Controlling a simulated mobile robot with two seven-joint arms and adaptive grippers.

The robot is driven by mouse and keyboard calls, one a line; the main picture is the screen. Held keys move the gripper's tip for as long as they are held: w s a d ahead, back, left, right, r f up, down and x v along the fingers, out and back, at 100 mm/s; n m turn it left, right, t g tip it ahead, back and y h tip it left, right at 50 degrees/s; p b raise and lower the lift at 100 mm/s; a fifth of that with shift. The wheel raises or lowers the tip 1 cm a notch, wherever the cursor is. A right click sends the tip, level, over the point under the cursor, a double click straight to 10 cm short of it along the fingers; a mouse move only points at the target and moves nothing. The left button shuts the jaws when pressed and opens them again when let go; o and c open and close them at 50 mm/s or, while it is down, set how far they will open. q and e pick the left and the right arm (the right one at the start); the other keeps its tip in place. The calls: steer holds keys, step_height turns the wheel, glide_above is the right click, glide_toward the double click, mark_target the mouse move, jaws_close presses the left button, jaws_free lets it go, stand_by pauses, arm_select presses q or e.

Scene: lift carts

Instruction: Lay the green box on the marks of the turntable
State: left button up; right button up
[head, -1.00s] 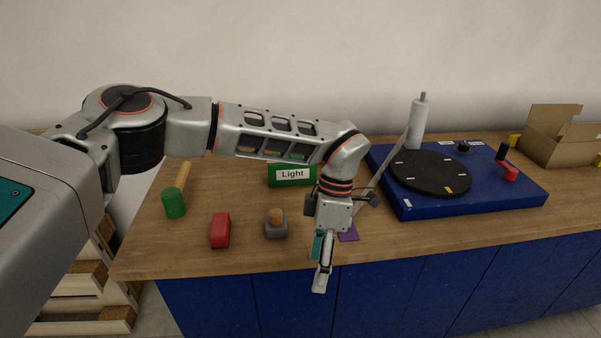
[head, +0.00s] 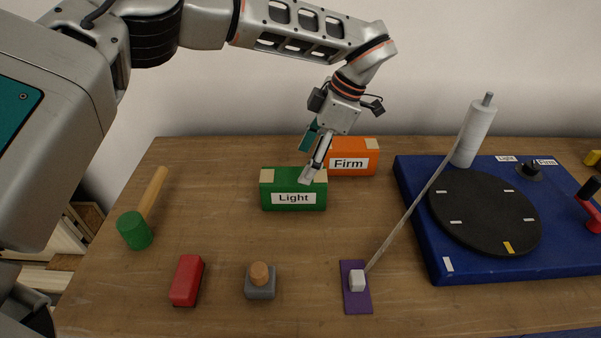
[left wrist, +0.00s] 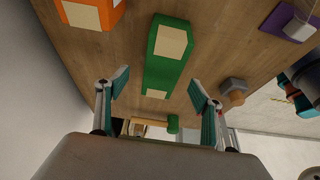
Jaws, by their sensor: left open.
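The green box (head: 293,197), labelled "Light", lies on the wooden table left of the turntable. My left gripper (head: 310,160) is open and empty above the right rear of this box. In the left wrist view, the green box (left wrist: 165,58) shows between and beyond the two open fingers (left wrist: 158,98), not touched as far as I can tell. The black turntable disc (head: 484,213) sits on a blue base (head: 447,262) at the right. It bears several white marks and one yellow mark near its front edge. My right gripper is not in view.
An orange box (head: 352,162) labelled "Firm" stands just behind the green box. A white roll post (head: 474,135) has a strip running to a purple plate (head: 357,301). A red block (head: 187,281), a grey block with knob (head: 260,284) and a green mallet (head: 136,230) lie at left front.

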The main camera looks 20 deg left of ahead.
mark_target(297, 176)
arm_select(q)
steer(key=shift+s+x, duration=0.15)
steer(key=shift+x, duration=0.6)
steer(key=shift+s+x, duration=0.15)
steer(key=shift+x, duration=0.6)
steer(key=x, duration=0.4)
steer(key=shift+a+f, duration=0.1)
steer(key=shift+f, duration=0.25)
steer(key=c, duration=1.4)
